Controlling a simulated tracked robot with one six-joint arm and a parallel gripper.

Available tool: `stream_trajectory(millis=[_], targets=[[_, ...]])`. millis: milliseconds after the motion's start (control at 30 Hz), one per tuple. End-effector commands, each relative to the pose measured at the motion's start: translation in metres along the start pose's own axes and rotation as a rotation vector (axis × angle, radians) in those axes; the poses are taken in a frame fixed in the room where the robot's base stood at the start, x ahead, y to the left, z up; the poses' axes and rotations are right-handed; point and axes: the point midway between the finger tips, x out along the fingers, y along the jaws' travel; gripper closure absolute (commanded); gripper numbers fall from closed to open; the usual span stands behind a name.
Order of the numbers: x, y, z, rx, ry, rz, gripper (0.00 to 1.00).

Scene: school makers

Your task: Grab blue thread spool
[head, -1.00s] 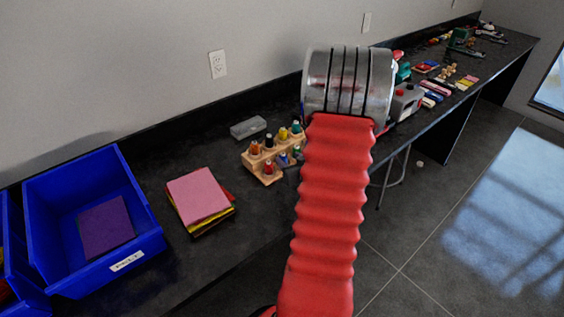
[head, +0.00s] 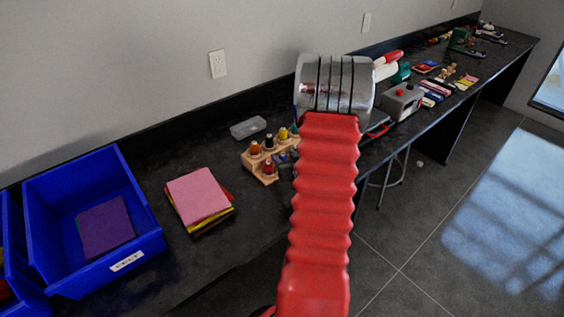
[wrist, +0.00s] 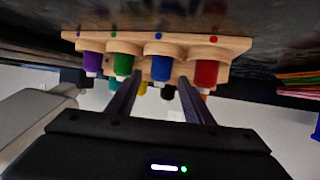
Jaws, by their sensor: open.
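In the wrist view a wooden spool rack (wrist: 234,46) appears upside down, with colour dots along its edge. The blue thread spool (wrist: 161,67) sits in the rack between the green spool (wrist: 123,64) and the red spool (wrist: 206,73). My gripper (wrist: 160,82) is open, its two dark fingers pointing at the rack, one on each side of the blue spool. Whether they touch it I cannot tell. In the head view the rack (head: 262,172) is partly hidden behind my red arm, and my gripper is not visible there.
A purple spool (wrist: 91,62) is at the rack's end. A grey box (head: 248,127) lies behind the rack. Stacked felt sheets (head: 198,194) and a blue bin (head: 148,240) are to the left. A grey device (head: 402,102) is to the right on the black bench.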

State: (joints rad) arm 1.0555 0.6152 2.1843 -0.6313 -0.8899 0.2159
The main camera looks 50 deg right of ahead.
Motion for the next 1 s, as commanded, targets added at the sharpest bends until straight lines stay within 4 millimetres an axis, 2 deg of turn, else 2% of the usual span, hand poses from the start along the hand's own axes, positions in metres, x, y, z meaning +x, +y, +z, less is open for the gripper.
stream_trajectory(millis=[367,900,1000], targets=[[-0.0003,0.0000,0.0000,0.000,0.000,0.000,0.55],[-0.0002,-0.0002,0.0000,0.000,0.000,0.000,0.93],[-0.0002,-0.0002,-0.0001,0.000,0.000,0.000,0.98]])
